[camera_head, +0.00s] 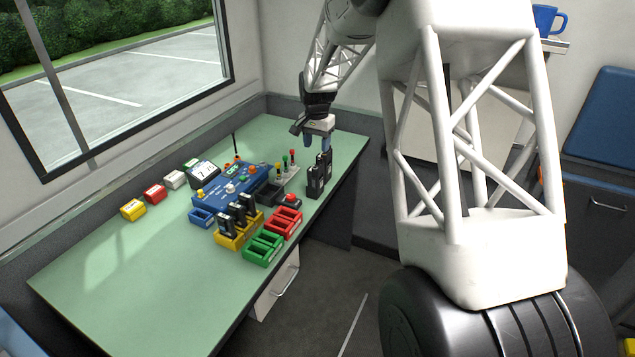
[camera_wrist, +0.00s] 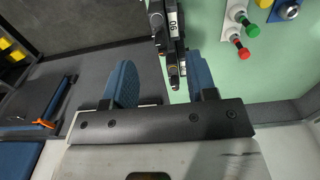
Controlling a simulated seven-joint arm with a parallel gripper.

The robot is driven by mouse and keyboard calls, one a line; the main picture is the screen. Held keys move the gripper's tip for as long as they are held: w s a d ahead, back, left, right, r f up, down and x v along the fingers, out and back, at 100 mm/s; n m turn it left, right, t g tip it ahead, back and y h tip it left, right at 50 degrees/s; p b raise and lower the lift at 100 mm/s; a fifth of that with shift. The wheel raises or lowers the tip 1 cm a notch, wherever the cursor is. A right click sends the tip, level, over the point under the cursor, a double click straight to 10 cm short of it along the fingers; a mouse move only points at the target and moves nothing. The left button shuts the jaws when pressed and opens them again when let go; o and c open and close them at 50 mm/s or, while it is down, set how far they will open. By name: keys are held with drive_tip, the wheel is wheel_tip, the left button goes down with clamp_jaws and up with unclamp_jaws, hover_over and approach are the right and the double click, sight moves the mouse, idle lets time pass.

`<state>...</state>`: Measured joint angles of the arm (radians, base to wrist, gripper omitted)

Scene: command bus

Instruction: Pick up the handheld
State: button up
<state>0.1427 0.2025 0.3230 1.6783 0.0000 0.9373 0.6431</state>
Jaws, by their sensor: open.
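A black handheld (camera_head: 314,185) stands upright near the table's right edge. A second black upright shape (camera_head: 326,165) stands close behind it; I cannot tell whether it is a separate handheld. In the wrist view a black handheld (camera_wrist: 174,30) with a white label reading 06 lies ahead of the fingers, nearer the right finger, its narrow end pointing toward my gripper. My gripper (camera_head: 318,143) is open and empty, just above and behind the black handhelds. In the wrist view its two blue fingers (camera_wrist: 161,62) are spread apart.
Several more black handhelds (camera_head: 237,215) stand in a yellow rack (camera_head: 232,241). Red (camera_head: 284,222) and green (camera_head: 263,248) racks are empty. A blue console (camera_head: 228,188) and a switch panel with coloured knobs (camera_head: 285,172) are left of my gripper. The table's front-left area is clear.

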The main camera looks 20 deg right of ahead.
sight(317, 160)
drive_tip(key=shift+f, duration=1.35)
drive_tip(key=shift+d+f, duration=0.1)
drive_tip(key=shift+f, duration=2.5)
clamp_jaws()
